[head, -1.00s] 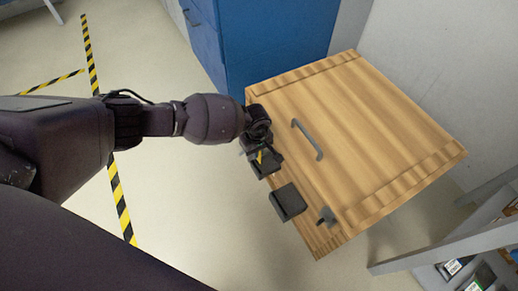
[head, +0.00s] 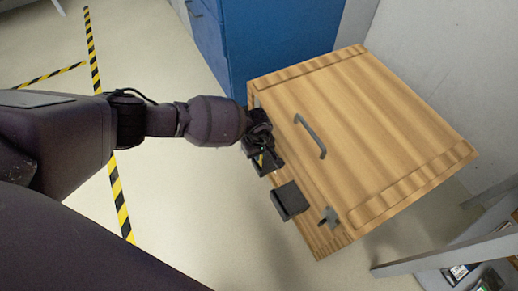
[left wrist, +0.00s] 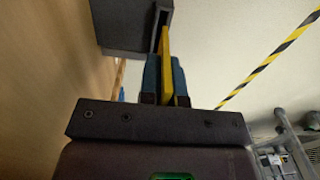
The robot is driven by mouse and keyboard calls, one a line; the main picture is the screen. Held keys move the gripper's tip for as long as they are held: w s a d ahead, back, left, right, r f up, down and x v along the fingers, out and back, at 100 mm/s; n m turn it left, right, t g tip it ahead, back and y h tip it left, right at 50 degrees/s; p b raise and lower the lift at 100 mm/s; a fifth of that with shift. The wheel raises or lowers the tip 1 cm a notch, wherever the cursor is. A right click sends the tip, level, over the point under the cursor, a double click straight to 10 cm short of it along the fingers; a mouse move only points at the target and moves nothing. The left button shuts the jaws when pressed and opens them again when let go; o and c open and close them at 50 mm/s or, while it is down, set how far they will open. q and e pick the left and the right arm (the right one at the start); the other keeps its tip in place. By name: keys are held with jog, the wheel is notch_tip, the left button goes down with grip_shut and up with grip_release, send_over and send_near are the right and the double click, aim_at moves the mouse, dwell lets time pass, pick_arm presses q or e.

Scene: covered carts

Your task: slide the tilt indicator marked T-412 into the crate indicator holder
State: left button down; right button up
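The wooden crate (head: 375,125) stands right of centre in the head view. Two dark holders sit on its left-hand side: one (head: 290,201) is clear, the other (head: 266,166) is partly behind my left gripper (head: 261,148). In the left wrist view, my left gripper (left wrist: 165,72) is shut on a flat yellow piece (left wrist: 167,62), the tilt indicator by its look. Its far end is at the narrow slot of a dark grey holder (left wrist: 122,28); how deep it sits I cannot tell. No T-412 marking is readable. My right gripper is out of view.
The crate top has a grey handle (head: 310,136) and a small grey latch (head: 329,217). A blue cabinet (head: 275,45) stands behind. A grey shelf (head: 445,252) with small items is at lower right. Floor with striped tape (head: 121,200) is open at left.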

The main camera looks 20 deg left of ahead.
pick_arm(q)
jog(key=shift+f, duration=0.7)
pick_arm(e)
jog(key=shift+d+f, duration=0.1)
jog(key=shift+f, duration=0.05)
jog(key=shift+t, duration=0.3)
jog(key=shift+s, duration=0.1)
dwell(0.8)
pick_arm(q)
jog(key=shift+f+b, duration=0.6)
jog(key=shift+f, duration=0.05)
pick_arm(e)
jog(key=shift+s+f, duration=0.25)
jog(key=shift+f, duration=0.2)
